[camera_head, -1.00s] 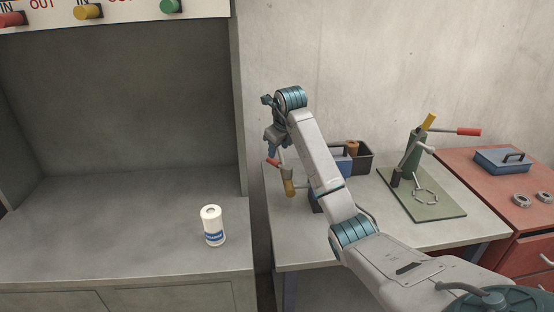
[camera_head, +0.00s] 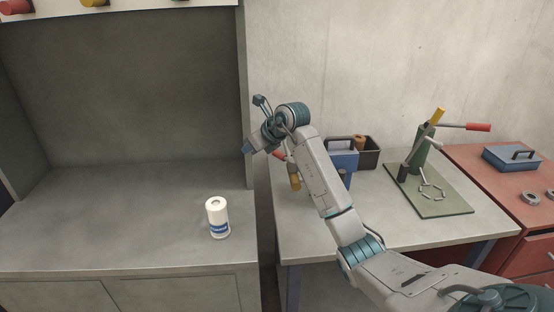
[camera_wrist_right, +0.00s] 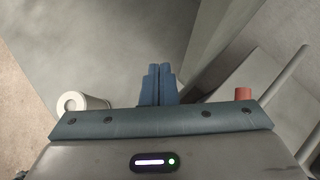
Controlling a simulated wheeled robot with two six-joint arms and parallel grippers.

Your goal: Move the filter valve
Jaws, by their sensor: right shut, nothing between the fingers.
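No part is plainly marked as the filter valve. The candidates are a red knob (camera_head: 15,7) and a yellow knob (camera_head: 93,3) on the white panel at the top left, mostly cut off by the frame; a sliver of green knob shows beside them. A white canister with a blue label (camera_head: 217,218) stands upright on the grey bench, and also shows in the right wrist view (camera_wrist_right: 82,103). My right gripper (camera_head: 248,146) is shut and empty, above and right of the canister, by the cabinet's right edge. Its blue fingers (camera_wrist_right: 157,82) are together. My left gripper is out of view.
The cabinet's side wall (camera_head: 247,90) stands close to my right gripper. Behind my right arm, a side table (camera_head: 400,232) holds a blue caddy (camera_head: 342,158), a black bin (camera_head: 372,155) and a green stand with a red handle (camera_head: 478,127). The grey bench is otherwise clear.

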